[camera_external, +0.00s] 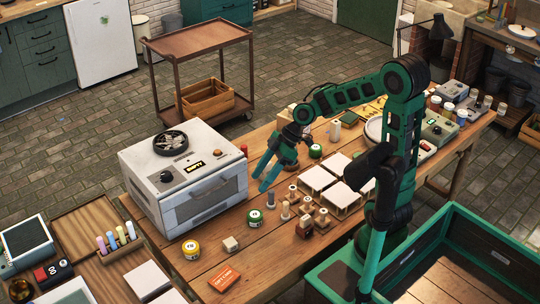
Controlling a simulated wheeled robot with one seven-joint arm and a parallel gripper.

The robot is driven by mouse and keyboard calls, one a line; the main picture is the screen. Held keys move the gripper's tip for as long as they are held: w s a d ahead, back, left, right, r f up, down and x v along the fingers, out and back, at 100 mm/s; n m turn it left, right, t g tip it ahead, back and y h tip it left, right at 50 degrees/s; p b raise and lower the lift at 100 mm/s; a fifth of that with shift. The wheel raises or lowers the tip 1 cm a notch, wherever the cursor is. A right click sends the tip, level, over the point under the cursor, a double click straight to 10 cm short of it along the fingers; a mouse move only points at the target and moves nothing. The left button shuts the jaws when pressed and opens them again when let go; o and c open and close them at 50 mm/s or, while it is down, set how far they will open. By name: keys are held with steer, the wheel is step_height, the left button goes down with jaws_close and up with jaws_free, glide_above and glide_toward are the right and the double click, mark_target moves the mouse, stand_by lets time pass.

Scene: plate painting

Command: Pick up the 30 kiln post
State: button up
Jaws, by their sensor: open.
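Nothing shows between the fingers.
The white kiln (205,205) stands left of my gripper. A green-labelled jar (254,218), a yellow-labelled jar (190,249) and an orange box (224,278) are nearby. White square tiles (317,177) lie right of the posts. The table is bare around the orange box.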

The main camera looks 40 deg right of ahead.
steer(key=s+a+r+n+g+y, duration=0.1)
steer(key=a+r+n+y, duration=0.15)
steer(key=a, duration=0.45)
steer(key=s+a+r+n+g+y, duration=0.1)
steer(key=a+r+n+y, duration=0.15)
steer(key=a, duration=0.45)
glide_above(231, 241)
steer(key=d, duration=0.2)
step_height(231, 241, down, 15)
steer(key=shift+d+f, duration=0.1)
steer(key=shift+f, duration=2.45)
step_height(231, 241, down, 3)
steer(key=shift+r, duration=0.1)
steer(key=shift+x, duration=1.15)
steer(key=shift+a, duration=0.35)
steer(key=shift+w, duration=0.1)
steer(key=c, duration=1.2)
